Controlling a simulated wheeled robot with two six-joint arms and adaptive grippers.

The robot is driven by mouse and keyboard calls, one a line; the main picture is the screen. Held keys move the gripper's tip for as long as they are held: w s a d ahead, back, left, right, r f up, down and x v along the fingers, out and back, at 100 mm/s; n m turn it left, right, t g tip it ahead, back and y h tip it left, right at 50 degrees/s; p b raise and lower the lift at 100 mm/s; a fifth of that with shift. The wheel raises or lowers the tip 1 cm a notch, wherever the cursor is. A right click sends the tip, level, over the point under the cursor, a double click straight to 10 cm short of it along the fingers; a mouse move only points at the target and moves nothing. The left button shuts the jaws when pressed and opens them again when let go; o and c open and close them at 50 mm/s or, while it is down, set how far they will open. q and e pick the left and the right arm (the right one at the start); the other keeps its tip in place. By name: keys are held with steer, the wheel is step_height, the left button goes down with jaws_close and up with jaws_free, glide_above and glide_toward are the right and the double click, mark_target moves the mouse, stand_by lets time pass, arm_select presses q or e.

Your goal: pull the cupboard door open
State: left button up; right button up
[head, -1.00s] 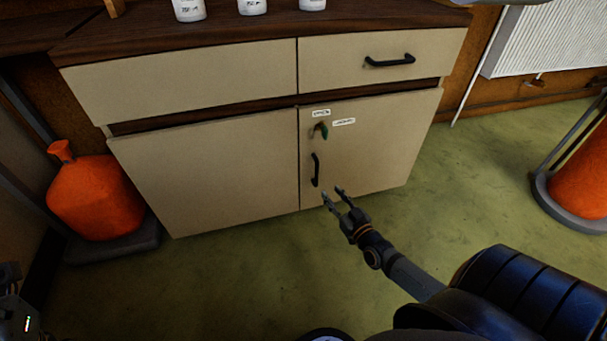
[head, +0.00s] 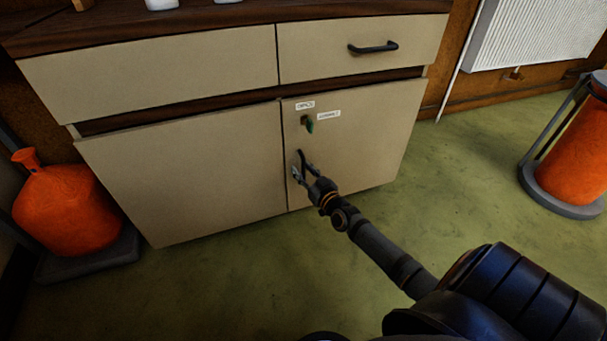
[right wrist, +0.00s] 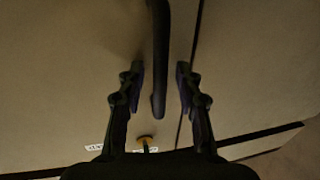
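The cupboard's right door (head: 365,145) is beige and looks closed, with a dark seam along its left edge. Its black upright bar handle (head: 301,157) sits near that seam, its lower part hidden by my right gripper (head: 303,172). In the right wrist view the handle (right wrist: 159,60) runs between the two fingers of my right gripper (right wrist: 160,74). The fingers are open, with a gap on each side of the bar. A key with a green tag (head: 309,125) is in the lock above the handle. My left gripper is out of view.
A drawer with a black handle (head: 373,47) is above the door. An orange vessel (head: 65,205) stands at left, another orange cylinder (head: 575,165) on a grey base at right. Green floor (head: 440,190) in front of the door is clear. A white radiator (head: 540,35) is behind.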

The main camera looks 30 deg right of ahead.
steer(key=shift+c, duration=0.3)
jaws_close()
stand_by(0.3)
